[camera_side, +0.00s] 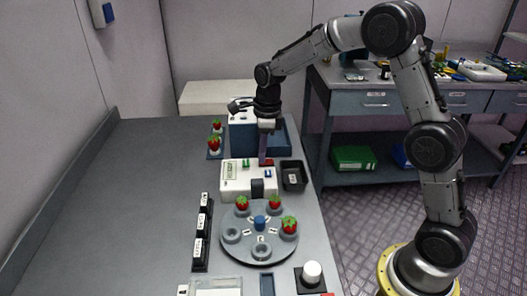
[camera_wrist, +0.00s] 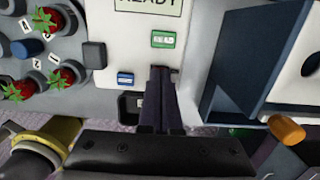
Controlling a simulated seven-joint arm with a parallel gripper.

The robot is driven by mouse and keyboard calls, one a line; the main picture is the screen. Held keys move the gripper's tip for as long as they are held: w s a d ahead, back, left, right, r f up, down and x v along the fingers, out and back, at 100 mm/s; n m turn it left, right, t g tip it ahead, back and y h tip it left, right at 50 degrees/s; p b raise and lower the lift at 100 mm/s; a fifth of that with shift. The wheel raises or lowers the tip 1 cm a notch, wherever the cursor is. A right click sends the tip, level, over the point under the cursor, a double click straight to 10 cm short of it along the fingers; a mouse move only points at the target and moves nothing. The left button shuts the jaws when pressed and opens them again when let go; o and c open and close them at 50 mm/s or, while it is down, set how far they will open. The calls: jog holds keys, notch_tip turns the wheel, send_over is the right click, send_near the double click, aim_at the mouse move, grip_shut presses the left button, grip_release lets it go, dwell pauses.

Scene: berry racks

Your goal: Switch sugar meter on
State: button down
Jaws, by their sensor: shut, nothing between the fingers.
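The sugar meter is a white box (camera_side: 236,190) in the middle of the bench, with a display, a green button (camera_side: 246,163), a blue button (camera_side: 267,173) and a dark block at its front. My gripper (camera_side: 265,163) points down at the meter's back right part, shut and empty. In the wrist view the closed fingertips (camera_wrist: 165,70) appear between the two buttons, apart from both in the picture. I cannot tell whether they touch the meter. A red patch (camera_side: 268,162) shows by the fingertips.
A round grey carousel (camera_side: 262,249) with several strawberries stands in front of the meter. The bench's left side is clear.

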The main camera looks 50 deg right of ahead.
aim_at(270, 161)
jog(key=shift+s+d+f, duration=0.1)
jog(key=shift+s+d, duration=0.05)
jog(key=shift+s, duration=0.1)
jog(key=shift+s+d, duration=0.45)
jog(key=shift+d, duration=0.05)
jog(key=shift+r, duration=0.2)
notch_tip(270, 161, up, 14)
jog(key=s+d, duration=0.1)
jog(key=shift+s+d, duration=0.15)
jog(key=shift+f, duration=0.1)
dwell(0.4)
jog(key=shift+w+a, duration=0.5)
jog(key=shift+a, duration=0.05)
jog(key=f, duration=0.4)
jog(key=w+a+f, duration=0.1)
jog(key=f, duration=0.8)
jog(key=shift+w+a+f, duration=0.15)
jog(key=shift+a+f, duration=0.05)
jog(key=shift+f, duration=0.15)
